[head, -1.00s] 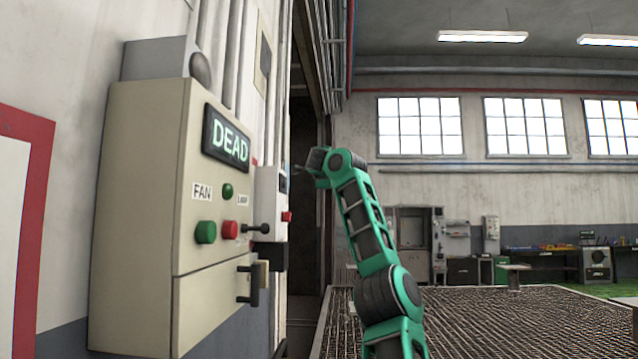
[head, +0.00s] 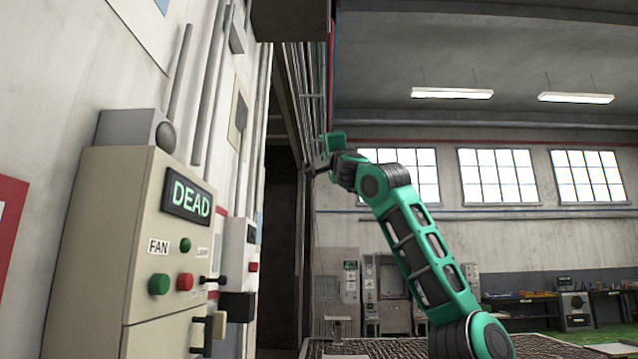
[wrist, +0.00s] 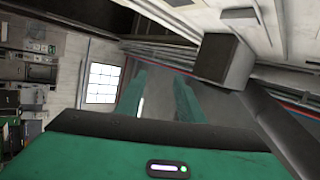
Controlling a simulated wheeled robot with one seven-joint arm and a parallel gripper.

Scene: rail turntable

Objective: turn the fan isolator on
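The beige control box (head: 100,240) stands at the left in the head view. It has a lit DEAD display (head: 188,197), a FAN label (head: 158,247), a green lamp (head: 185,244), a green button (head: 159,284) and a red button (head: 185,281). A black lever (head: 212,280) and a lower dark handle (head: 208,333) stick out at its right. I cannot tell which one is the fan isolator. My gripper (head: 320,158) is raised, right of the box and clear of it. In the wrist view my gripper (wrist: 158,95) has its green fingers apart with nothing between them.
A narrow white box (head: 237,255) with a red button (head: 253,267) is on the wall just beyond the control box. Conduits run up the wall above. A dark doorway (head: 282,240) lies behind. Workbenches (head: 530,305) stand far right. The air around my gripper looks free.

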